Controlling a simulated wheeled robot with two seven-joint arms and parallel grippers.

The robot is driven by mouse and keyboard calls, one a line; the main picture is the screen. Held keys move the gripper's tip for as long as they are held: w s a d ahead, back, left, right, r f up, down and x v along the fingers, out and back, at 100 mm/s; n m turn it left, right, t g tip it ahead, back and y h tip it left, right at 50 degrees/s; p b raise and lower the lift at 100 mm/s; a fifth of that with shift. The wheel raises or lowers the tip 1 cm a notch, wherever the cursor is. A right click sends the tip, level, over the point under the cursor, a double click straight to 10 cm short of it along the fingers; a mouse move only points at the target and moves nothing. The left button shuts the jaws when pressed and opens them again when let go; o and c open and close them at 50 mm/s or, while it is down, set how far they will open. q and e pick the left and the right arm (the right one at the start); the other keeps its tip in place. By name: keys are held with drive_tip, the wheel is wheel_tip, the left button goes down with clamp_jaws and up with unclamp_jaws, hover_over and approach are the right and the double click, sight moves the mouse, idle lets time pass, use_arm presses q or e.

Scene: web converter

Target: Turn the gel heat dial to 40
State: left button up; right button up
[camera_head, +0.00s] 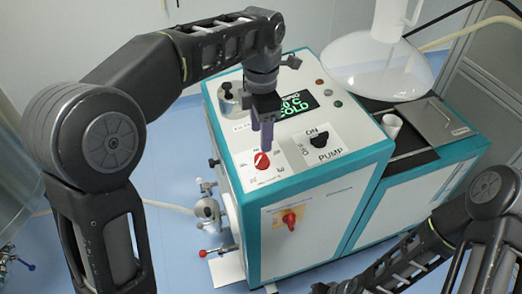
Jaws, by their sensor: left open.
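A red dial (261,160) sits on the white top panel of the teal and white machine (330,185), with a printed scale around it. My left gripper (267,145) points down from above, with its fingers right over the dial's upper edge; I cannot tell whether they touch it. The fingers hide part of the dial and its scale, so its setting cannot be read. A black display (298,105) behind the gripper shows green text, partly covered, ending in "C" and "OLD". My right gripper (322,288) shows only in part at the bottom edge.
A black pump knob (319,140) marked ON and PUMP is right of the dial. A red switch (290,220) is on the front face. A glass flask (378,65), a white cup (392,125) and a metal lid (438,120) are at the right. Valves (207,210) stick out left.

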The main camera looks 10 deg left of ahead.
sight(261, 157)
use_arm(q)
wheel_tip(261, 157, down, 7)
drive_tip(key=shift+f, duration=0.2)
drive_tip(key=shift+c, duration=0.3)
clamp_jaws()
idle(0.4)
